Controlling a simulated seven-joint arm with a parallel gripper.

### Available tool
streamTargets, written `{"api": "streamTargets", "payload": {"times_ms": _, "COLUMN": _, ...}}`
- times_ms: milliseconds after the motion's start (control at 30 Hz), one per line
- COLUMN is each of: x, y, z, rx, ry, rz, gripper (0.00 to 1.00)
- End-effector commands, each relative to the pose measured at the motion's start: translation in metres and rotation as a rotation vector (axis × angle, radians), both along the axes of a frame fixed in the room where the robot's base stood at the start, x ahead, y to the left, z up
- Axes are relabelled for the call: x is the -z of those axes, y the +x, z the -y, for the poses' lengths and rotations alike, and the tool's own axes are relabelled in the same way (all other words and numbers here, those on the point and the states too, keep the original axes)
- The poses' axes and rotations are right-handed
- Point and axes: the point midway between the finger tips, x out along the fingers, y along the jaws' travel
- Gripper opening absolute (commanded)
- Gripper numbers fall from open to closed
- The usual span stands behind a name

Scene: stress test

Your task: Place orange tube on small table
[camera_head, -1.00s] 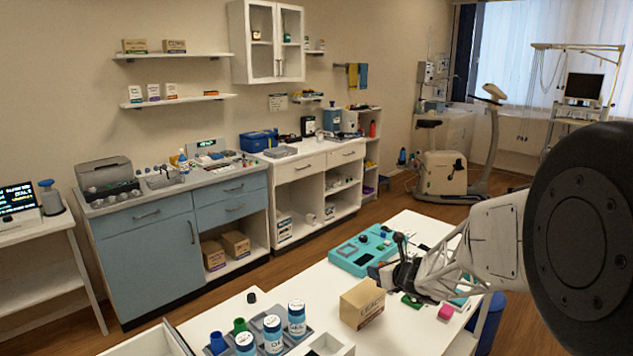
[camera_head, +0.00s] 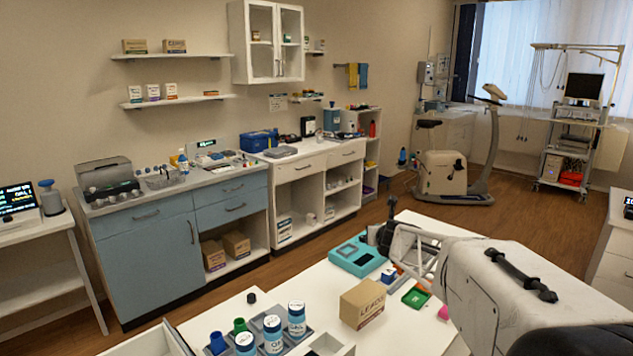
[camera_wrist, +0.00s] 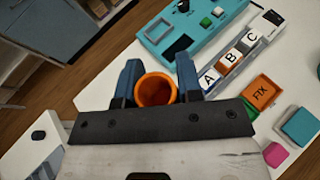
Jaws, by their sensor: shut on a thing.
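My gripper (camera_wrist: 157,76) is shut on the orange tube (camera_wrist: 157,89), one dark blue finger on each side. The tube's open round mouth faces the wrist camera, and its lower end is hidden. In the head view my gripper (camera_head: 384,236) is a dark shape above the far part of the white work table (camera_head: 400,322), near the teal case; the tube cannot be made out there. A white table (camera_head: 38,236) with a screen stands at the far left. I cannot tell which one is the small table.
The teal case (camera_head: 358,256) lies near the gripper, with lettered blocks (camera_wrist: 230,58) beside it. An orange FIX tray (camera_wrist: 261,93) and pink block (camera_wrist: 275,154) lie close by.

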Motion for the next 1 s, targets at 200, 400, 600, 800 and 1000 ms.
{"api": "streamTargets", "payload": {"times_ms": 200, "x": -0.02, "y": 0.011, "z": -0.002, "rx": 0.092, "ry": 0.0, "rz": -0.001, "gripper": 0.11}}
{"api": "streamTargets", "payload": {"times_ms": 400, "x": -0.031, "y": 0.016, "z": -0.001, "rx": 0.143, "ry": 0.0, "rz": -0.001, "gripper": 0.11}}
{"api": "streamTargets", "payload": {"times_ms": 600, "x": -0.032, "y": 0.016, "z": -0.001, "rx": 0.153, "ry": 0.001, "rz": -0.001, "gripper": 0.11}}
{"api": "streamTargets", "payload": {"times_ms": 800, "x": -0.032, "y": 0.016, "z": -0.001, "rx": 0.152, "ry": 0.0, "rz": -0.001, "gripper": 0.11}}
{"api": "streamTargets", "payload": {"times_ms": 1000, "x": -0.031, "y": 0.016, "z": 0.0, "rx": 0.148, "ry": 0.001, "rz": -0.002, "gripper": 0.11}}
